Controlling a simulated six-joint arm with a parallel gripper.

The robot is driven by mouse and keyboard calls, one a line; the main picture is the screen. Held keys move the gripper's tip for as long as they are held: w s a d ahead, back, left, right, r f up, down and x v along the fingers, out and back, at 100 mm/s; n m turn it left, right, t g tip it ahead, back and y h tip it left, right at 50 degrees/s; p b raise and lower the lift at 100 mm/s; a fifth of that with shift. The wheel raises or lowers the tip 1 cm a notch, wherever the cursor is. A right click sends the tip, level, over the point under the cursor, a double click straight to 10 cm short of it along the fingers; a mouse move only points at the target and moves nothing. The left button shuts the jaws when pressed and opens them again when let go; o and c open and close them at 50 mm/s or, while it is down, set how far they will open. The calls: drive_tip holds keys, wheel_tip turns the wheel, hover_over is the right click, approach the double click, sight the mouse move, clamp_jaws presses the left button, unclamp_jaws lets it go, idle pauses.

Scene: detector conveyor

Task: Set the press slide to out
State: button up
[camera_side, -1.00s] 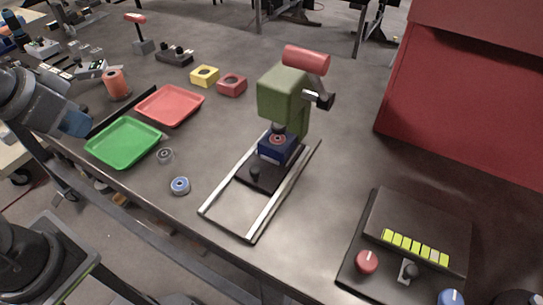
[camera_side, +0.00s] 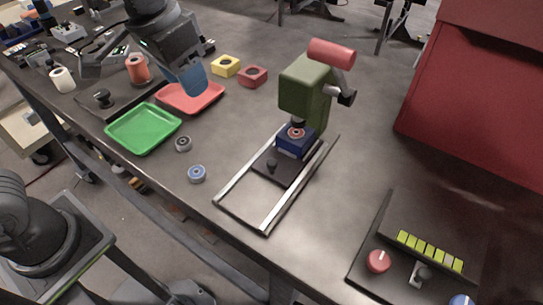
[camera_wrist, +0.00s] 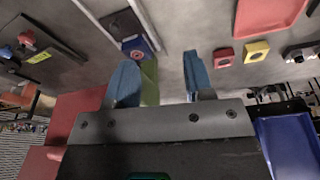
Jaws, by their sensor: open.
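The green press (camera_side: 306,88) with a red handle (camera_side: 331,53) stands mid-table. Its slide is a dark plate (camera_side: 285,166) on two pale rails (camera_side: 297,190), with a small black knob (camera_side: 272,164) on the plate's front. The plate sits at the press end of the rails, and the front stretch of the rails is bare. A blue block (camera_side: 295,142) with a ringed part (camera_side: 296,132) in it rests under the press head. My gripper (camera_side: 188,82) is over the red tray, away from the slide. In the wrist view its blue fingers (camera_wrist: 160,80) are apart with nothing held.
A red tray (camera_side: 212,104) and a green tray (camera_side: 113,136) lie left. A control box (camera_side: 385,236) and a red cabinet (camera_side: 480,90) stand right. The table right of the press is clear.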

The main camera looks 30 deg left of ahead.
drive_tip(key=m+g, duration=0.2)
approach(271, 163)
drive_tip(key=shift+y, duration=0.4)
drive_tip(key=f, duration=0.9)
drive_tip(key=shift+w+d, duration=0.1)
drive_tip(key=shift+d, duration=0.2)
clamp_jaws()
